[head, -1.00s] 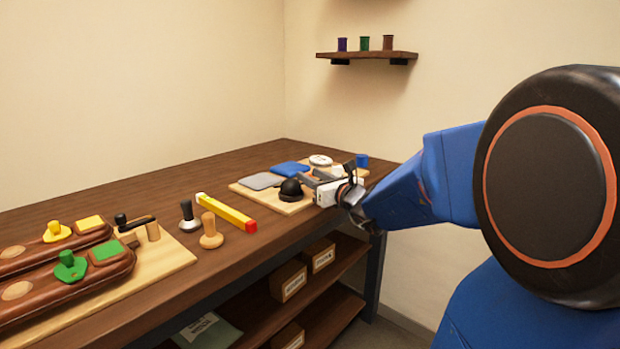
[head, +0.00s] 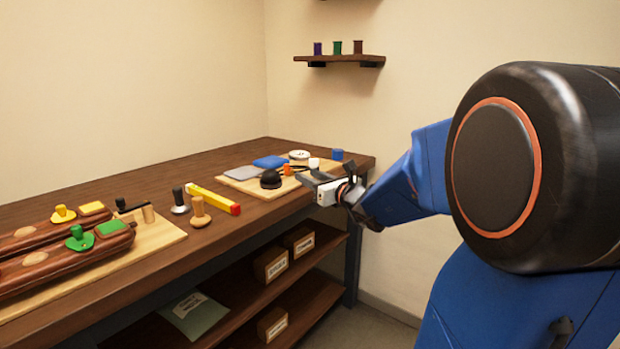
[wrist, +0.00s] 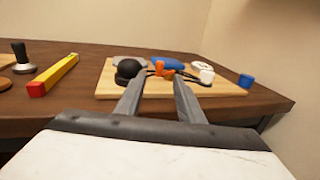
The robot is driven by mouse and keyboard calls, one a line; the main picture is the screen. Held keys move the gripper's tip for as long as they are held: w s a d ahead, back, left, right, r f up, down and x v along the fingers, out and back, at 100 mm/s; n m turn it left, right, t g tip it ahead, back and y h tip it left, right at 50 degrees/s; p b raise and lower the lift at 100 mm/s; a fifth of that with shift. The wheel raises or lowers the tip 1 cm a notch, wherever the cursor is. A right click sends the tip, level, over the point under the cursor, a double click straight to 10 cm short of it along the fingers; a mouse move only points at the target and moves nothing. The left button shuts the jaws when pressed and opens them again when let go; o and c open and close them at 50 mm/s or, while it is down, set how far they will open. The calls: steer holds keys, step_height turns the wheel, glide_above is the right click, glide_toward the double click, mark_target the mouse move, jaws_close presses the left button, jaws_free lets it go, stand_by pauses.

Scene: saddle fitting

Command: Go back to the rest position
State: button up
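My gripper (head: 313,179) is at the right front corner of the workbench, just off the right side of the light board (head: 258,189). In the wrist view my gripper (wrist: 160,98) has its two fingers apart with nothing held between them. Beyond the fingertips lie an orange-handled tool (wrist: 164,69) with dark arms and a white cup-like piece (wrist: 206,76) on the board. A black dome (wrist: 128,70) sits left of the left finger.
The workbench (head: 160,182) also holds a yellow bar with a red end (head: 213,200), stampers (head: 199,212) and brown leather pieces (head: 70,262). A blue cylinder (head: 337,154) stands at the far right. A wall shelf (head: 340,60) hangs above. Boxes (head: 270,264) sit under the bench.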

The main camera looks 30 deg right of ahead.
steer(key=shift+a, duration=0.1)
steer(key=s+a+f+n+g+y, duration=0.3)
steer(key=s+a+f+n+g, duration=0.15)
steer(key=s+a+n, duration=0.5)
steer(key=s+a+f+n+g+y, duration=0.3)
steer(key=s+a+n+g, duration=0.3)
steer(key=a+n, duration=0.55)
steer(key=s+f+n+g+h, duration=0.1)
steer(key=s+f+n+h, duration=0.1)
steer(key=s+f+n, duration=0.4)
steer(key=s+f+n+g+h, duration=0.2)
steer(key=s+n, duration=0.1)
steer(key=s, duration=0.6)
steer(key=s+d+f+n+h, duration=0.1)
steer(key=s+d+n+h, duration=0.2)
steer(key=d, duration=0.3)
steer(key=shift+s+d+n+h, duration=0.4)
steer(key=shift+s+n, duration=0.15)
steer(key=shift+n, duration=0.35)
